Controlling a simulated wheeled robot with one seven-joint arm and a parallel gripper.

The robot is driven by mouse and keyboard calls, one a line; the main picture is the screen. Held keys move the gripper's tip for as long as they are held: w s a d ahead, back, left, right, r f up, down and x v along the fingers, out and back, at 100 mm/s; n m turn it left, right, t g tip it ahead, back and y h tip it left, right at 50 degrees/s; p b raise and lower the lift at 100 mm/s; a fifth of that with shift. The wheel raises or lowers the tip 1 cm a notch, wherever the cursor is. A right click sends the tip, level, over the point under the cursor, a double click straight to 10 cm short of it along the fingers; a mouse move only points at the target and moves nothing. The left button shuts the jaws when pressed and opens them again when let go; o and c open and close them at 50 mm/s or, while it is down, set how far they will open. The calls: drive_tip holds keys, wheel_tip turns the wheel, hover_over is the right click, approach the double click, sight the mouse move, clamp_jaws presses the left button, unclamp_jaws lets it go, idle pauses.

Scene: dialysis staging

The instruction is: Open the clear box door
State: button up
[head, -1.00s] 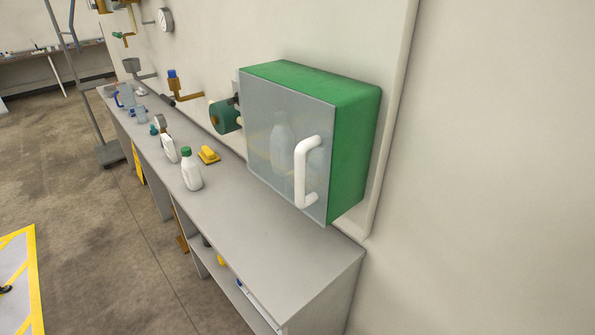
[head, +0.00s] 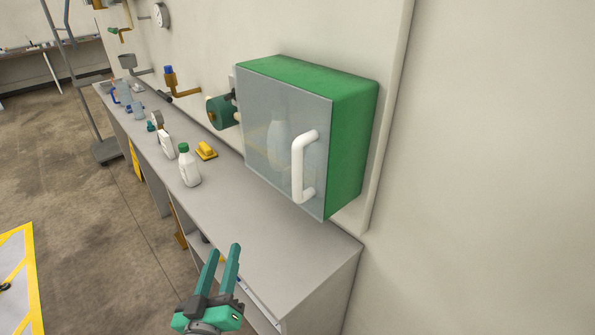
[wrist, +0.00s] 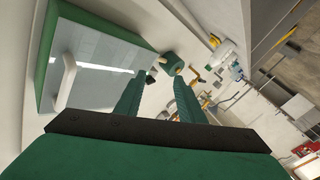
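The clear box door (head: 258,105) is shut on the front of a green box (head: 352,140) fixed to the wall above the counter. A white bar handle (head: 298,172) stands upright on the door's right side. A pale bottle shows dimly through the door. My gripper (head: 224,251) is at the counter's front edge, below and left of the handle and well apart from it. Its two green fingers are spread with nothing between them. In the wrist view, the door (wrist: 95,48) and handle (wrist: 66,82) lie left of the fingers.
A white bottle with a green cap (head: 189,167) and a yellow item (head: 206,150) stand on the grey counter (head: 275,235). A green valve-like part (head: 222,112) is left of the box. The counter below the door is clear.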

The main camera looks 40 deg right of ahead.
drive_tip(key=s+d+r+m+g+h, duration=0.1)
drive_tip(key=d+r+m+g+h, duration=0.3)
drive_tip(key=r, duration=0.6)
drive_tip(key=m+g+h, duration=0.1)
drive_tip(key=m+g, duration=0.4)
drive_tip(key=m, duration=0.3)
approach(294, 171)
drive_tip(key=d, duration=0.1)
drive_tip(key=x, duration=1)
drive_tip(key=shift+w, duration=0.1)
clamp_jaws()
